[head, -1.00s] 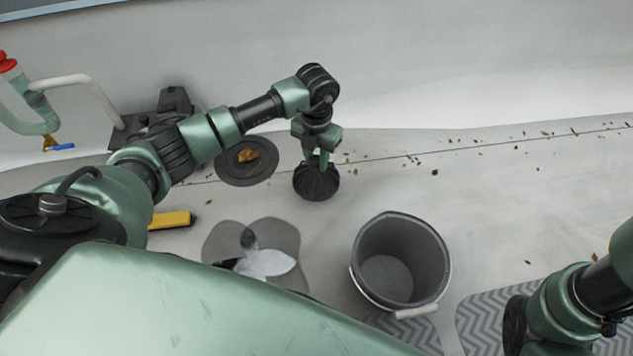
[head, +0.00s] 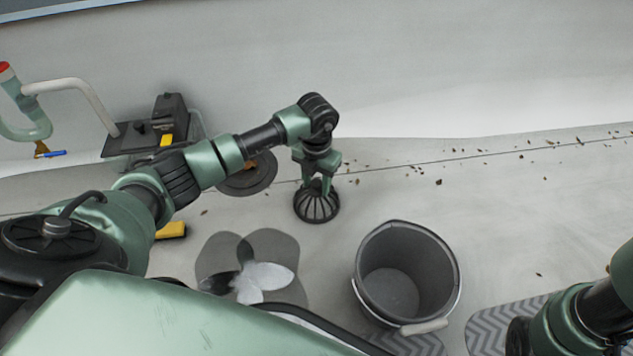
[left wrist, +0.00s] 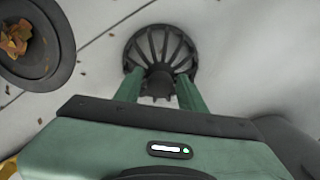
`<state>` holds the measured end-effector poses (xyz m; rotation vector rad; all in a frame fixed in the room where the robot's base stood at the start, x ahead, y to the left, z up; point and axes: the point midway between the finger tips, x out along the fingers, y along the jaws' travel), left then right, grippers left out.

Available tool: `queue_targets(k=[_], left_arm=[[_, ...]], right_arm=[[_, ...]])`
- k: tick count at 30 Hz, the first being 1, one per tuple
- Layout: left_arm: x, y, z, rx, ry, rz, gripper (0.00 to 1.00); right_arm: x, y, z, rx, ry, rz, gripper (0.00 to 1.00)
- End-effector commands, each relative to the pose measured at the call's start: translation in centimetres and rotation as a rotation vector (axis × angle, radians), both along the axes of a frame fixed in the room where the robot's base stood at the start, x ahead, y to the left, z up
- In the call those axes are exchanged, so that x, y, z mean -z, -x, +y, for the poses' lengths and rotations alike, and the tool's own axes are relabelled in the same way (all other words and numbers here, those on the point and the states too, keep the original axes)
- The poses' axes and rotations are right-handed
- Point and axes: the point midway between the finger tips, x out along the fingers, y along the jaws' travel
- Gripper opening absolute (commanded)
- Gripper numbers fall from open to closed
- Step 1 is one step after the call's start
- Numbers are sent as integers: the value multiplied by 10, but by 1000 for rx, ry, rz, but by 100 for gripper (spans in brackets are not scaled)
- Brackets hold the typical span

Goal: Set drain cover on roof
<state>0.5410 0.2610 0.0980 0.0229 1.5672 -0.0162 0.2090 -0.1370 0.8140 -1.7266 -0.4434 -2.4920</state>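The drain cover (head: 317,207) is a dark ribbed dome with a round rim. My left gripper (head: 317,187) points down over its top, with green fingers on either side of the cover's crown, and looks shut on it. In the left wrist view, the cover (left wrist: 160,48) spreads out beyond the fingertips (left wrist: 160,82). Whether its rim touches the roof is hard to tell. The roof drain (head: 250,182), a dark round plate, lies left of the cover, partly behind my left arm. It also shows in the left wrist view (left wrist: 58,68) with brown leaves (left wrist: 16,38) on it. My right gripper is out of view.
A grey bucket (head: 449,258) stands right of the cover. Dark round pads (head: 285,250) with a white cloth-like piece (head: 265,276) lie in front. A pump-like unit (head: 130,141) with a pipe stands at left.

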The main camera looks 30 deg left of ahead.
Motion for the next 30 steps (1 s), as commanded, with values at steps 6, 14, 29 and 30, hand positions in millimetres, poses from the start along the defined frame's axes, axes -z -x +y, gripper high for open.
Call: queue_targets(k=[6,14,29,30], left_arm=[[0,0,-1,1,1,1,50],[-8,0,-1,1,1,-1,50],[-102,0,-1,2,0,-1,50],[-109,0,-1,2,0,-1,50]], right_arm=[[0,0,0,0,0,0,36],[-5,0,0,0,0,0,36],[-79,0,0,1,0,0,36],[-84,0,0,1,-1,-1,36]])
